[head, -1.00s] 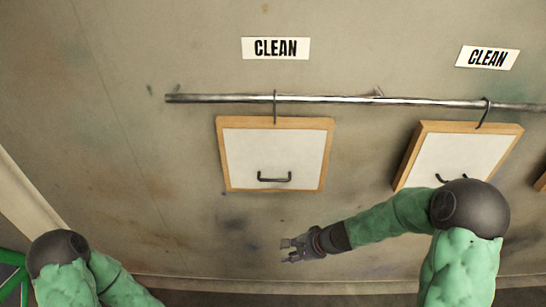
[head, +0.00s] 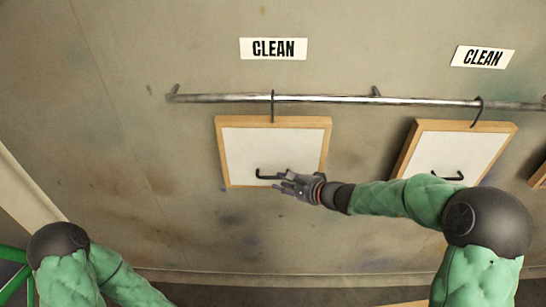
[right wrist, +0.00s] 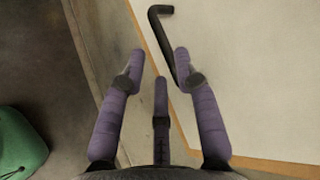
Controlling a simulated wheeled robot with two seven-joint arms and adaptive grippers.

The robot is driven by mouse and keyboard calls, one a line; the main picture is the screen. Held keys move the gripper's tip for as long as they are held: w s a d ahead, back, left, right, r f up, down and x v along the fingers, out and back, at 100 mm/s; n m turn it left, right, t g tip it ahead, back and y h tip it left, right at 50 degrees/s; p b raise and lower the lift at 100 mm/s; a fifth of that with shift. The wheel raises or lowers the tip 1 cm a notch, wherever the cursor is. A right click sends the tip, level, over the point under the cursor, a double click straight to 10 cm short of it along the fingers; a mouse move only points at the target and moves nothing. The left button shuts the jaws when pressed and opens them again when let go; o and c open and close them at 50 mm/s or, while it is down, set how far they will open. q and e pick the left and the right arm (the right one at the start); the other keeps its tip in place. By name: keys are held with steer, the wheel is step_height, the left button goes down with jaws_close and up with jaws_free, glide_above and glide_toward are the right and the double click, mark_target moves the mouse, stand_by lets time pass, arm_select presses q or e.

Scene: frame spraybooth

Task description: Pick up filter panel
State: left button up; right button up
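A filter panel (head: 262,145) with a white face and wooden frame hangs by a hook from a metal rail. Its black handle (head: 265,176) is near its lower edge. My right gripper (head: 284,183) is at the handle's right end, in front of the panel's lower right. In the right wrist view the fingers of my right gripper (right wrist: 158,62) are spread apart, with part of the handle (right wrist: 163,35) between them. The panel's wooden edge (right wrist: 150,50) also shows there. My left arm shows at the lower left of the head view, but its gripper is out of view.
A second framed panel (head: 458,148) hangs on the rail (head: 330,98) to the right, partly behind my right arm. Two CLEAN signs (head: 273,48) are on the wall above. The wall left of the first panel is clear.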

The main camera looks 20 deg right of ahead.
mark_target(272, 177)
steer(key=shift+x, duration=2.65)
steer(key=shift+r, duration=0.2)
steer(key=shift+c, duration=0.3)
jaws_close()
